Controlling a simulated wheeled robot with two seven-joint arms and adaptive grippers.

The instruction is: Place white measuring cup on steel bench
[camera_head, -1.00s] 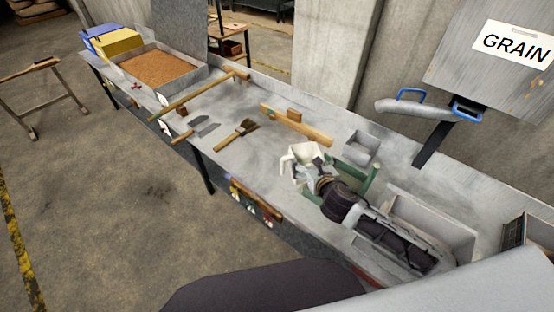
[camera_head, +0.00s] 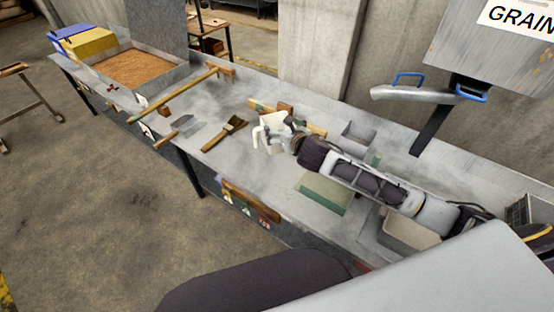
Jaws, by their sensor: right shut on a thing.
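The white measuring cup (camera_head: 268,136) is near the middle of the head view, its handle on the left side. My right gripper (camera_head: 287,131) is shut on it, with the arm reaching in from the right. The cup is over or on the grey steel bench (camera_head: 232,160); I cannot tell whether its base touches the surface. The gripper hides part of the cup's right side. My left gripper is not in view.
A brush (camera_head: 228,131) lies left of the cup, and a wooden bar (camera_head: 316,130) lies behind it. A tray of grain (camera_head: 178,79) stands far left. Bench in front of the cup is clear.

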